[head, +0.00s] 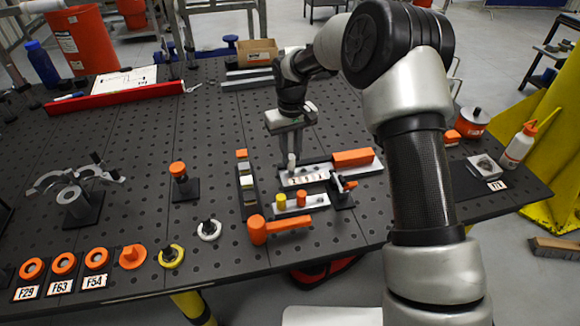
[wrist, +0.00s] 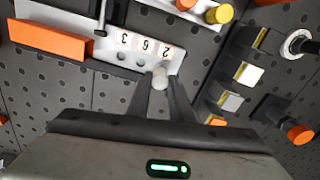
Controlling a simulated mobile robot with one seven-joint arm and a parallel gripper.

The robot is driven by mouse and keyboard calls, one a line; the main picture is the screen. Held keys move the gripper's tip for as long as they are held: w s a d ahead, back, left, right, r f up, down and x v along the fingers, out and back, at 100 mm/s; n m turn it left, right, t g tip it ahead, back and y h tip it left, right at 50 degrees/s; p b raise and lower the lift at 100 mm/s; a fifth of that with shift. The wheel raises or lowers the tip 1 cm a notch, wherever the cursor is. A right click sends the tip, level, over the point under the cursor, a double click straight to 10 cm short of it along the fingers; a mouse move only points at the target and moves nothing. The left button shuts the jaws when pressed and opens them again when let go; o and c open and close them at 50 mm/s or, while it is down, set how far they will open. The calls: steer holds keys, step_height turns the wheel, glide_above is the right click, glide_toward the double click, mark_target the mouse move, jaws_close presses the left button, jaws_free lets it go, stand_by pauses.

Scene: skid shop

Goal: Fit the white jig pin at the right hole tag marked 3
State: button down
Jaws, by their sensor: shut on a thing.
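The white jig pin (head: 291,160) is held between the fingers of my gripper (head: 289,152). In the wrist view the pin's pale round end (wrist: 160,77) shows between the fingertips (wrist: 162,90). The pin is at the left end of the light jig plate (head: 326,173) in the head view. I cannot tell whether it touches the plate. The plate bears a row of number tags, upside down in the wrist view.
An orange block (head: 353,158) lies at the plate's right end. A strip with a yellow pin (head: 282,201) and an orange pin (head: 301,198) lies in front. An orange mallet (head: 275,228) is nearer. A dark rack of blocks (head: 246,188) stands left of the plate.

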mark_target(291, 156)
steer(key=shift+r+p, duration=1)
steer(key=shift+r, duration=0.95)
